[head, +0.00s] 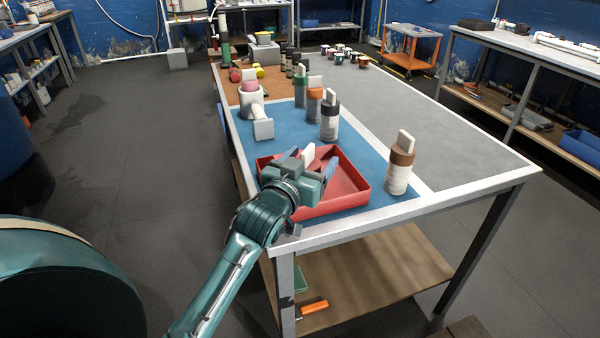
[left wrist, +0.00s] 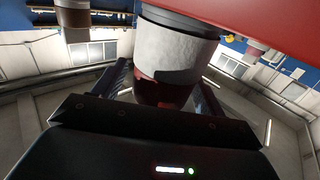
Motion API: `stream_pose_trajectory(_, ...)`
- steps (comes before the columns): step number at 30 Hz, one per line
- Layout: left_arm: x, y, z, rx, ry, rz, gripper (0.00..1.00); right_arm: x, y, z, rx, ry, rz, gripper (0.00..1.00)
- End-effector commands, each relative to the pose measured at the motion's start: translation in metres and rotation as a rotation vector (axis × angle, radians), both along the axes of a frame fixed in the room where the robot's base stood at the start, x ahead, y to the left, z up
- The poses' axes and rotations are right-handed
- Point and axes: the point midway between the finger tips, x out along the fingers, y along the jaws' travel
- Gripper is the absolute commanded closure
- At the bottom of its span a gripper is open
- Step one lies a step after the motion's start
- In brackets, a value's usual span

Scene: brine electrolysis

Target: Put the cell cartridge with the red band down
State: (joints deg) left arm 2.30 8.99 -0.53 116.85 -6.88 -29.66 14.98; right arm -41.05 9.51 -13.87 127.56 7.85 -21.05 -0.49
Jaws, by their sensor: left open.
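The cell cartridge with the red band (left wrist: 178,60) stands between the fingers of my left gripper in the left wrist view, with a white label and a dark end cap. Its dark red band lies between the fingers. In the head view only its white top tab (head: 308,156) shows; my gripper hides the rest. My left gripper (head: 311,165) is open around the cartridge, over the red tray (head: 349,197). The cap end is close to the tray's red surface in the wrist view; I cannot tell whether it touches. My right gripper is not in view.
A brown-banded cartridge (head: 398,178) stands right of the tray. A black-banded one (head: 330,122), an orange-banded one (head: 314,108) and a green-banded one (head: 300,92) stand behind it. A white block (head: 263,129) is behind left. The grey table's right side (head: 430,120) is clear.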

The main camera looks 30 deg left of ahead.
Motion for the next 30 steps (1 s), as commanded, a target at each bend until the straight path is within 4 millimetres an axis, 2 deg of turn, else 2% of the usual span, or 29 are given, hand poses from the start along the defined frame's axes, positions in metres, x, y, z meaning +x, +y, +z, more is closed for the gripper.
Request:
stream_pose_trajectory(9, -0.064, -0.004, -0.002, -0.001, 0.006, 0.0, 0.28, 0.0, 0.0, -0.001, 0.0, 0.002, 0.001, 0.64)
stream_pose_trajectory(15, -0.099, -0.005, -0.003, 0.0, 0.006, 0.001, 0.28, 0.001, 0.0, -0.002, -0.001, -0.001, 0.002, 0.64)
stream_pose_trajectory(21, -0.114, -0.006, -0.001, -0.001, 0.003, 0.001, 0.28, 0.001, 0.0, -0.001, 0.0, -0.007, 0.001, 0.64)
stream_pose_trajectory(30, -0.116, -0.006, -0.001, 0.0, 0.003, 0.001, 0.28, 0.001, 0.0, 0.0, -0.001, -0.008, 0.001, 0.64)
